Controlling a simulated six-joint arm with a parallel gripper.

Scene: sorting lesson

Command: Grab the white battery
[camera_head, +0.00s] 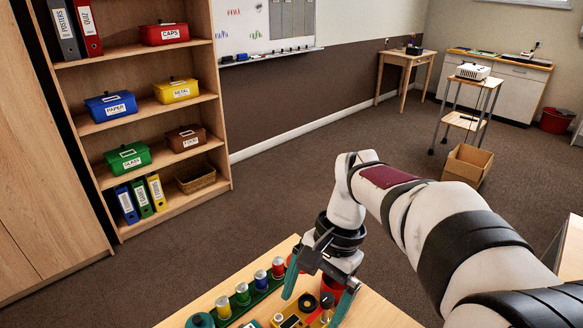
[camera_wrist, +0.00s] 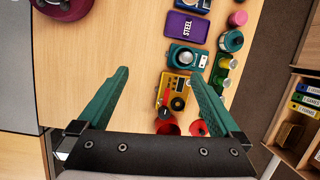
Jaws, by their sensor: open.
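I cannot make out a white battery in either view. My gripper (camera_head: 311,311) is open over the front table, its teal fingers apart. The yellow device also shows in the head view (camera_head: 291,321), partly hidden by the gripper.
A row of coloured spools includes a green one (camera_head: 242,293). Bare tabletop (camera_wrist: 90,60) lies left. A shelf (camera_head: 150,100) with labelled boxes stands beyond.

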